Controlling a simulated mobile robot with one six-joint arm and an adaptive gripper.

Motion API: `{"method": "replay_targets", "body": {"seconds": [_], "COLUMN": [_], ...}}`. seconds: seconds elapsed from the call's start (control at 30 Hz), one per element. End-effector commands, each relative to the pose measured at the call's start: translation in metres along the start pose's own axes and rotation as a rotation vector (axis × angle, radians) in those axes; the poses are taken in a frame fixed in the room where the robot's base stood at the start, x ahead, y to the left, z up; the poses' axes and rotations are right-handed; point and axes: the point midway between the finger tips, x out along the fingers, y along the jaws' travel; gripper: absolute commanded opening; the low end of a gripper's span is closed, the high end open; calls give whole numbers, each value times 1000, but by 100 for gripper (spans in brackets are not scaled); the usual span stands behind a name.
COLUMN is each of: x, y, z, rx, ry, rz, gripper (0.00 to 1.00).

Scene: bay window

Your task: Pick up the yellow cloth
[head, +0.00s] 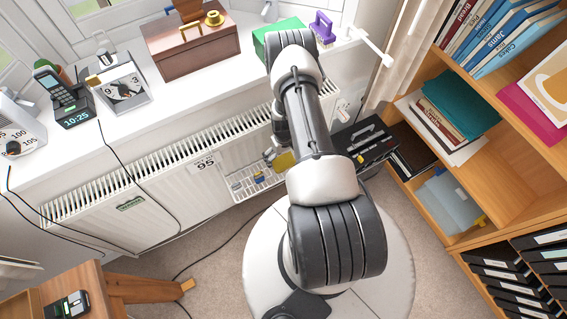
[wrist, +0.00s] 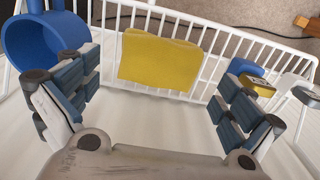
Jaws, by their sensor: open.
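The yellow cloth (wrist: 160,62) hangs folded over the rail of a white wire rack (wrist: 225,45) in the wrist view. My gripper (wrist: 158,88) is open, with one finger on each side of the cloth in the picture. Neither finger visibly touches it. In the head view a small part of the yellow cloth (head: 284,160) shows beside my arm, low in front of the radiator. My arm hides most of the gripper there.
A blue cup-like container (wrist: 42,45) is close to the left finger. Small blue and yellow items (wrist: 250,78) are at the rack's right. A white radiator (head: 150,175) runs under the windowsill. A wooden bookcase (head: 440,160) stands at right, a black case (head: 365,145) beside it.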

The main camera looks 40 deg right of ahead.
Motion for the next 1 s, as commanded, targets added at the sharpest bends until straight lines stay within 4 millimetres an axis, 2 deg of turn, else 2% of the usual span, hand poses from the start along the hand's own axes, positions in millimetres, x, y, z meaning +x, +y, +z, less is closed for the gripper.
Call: {"method": "replay_targets", "body": {"seconds": [0.03,0.2,0.5,1.0], "x": [14,34,37,37], "y": [0,0,1,0], "z": [-1,-2,-2,-2], "rx": [0,0,0,0], "ry": [-1,-2,-1,-1], "rz": [0,0,0,0], "gripper": [100,100,100,67]}}
